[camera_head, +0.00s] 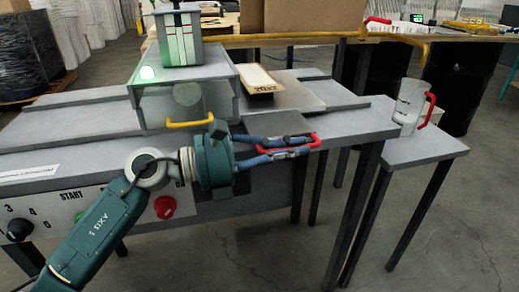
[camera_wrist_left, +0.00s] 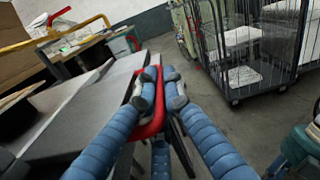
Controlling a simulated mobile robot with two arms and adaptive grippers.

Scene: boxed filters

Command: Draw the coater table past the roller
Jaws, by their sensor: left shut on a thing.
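The coater's grey housing (camera_head: 185,98), with a yellow handle (camera_head: 190,123) and a round part behind its clear front, stands over the long grey bench. The sliding table (camera_head: 285,97) shows to its right, with a wooden-edged block (camera_head: 258,78) on it. My left gripper (camera_head: 298,147) is shut on the red handle (camera_head: 315,139) at the front of the bench. The handle also shows between the blue fingers in the left wrist view (camera_wrist_left: 155,122). The roller itself is not clearly seen.
A clear jug (camera_head: 408,100) with a red handle stands on a small side table (camera_head: 425,148) to the right. A control panel (camera_head: 90,212) with a red knob is at the bench front. Cage trolleys (camera_wrist_left: 245,50) stand beyond open floor.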

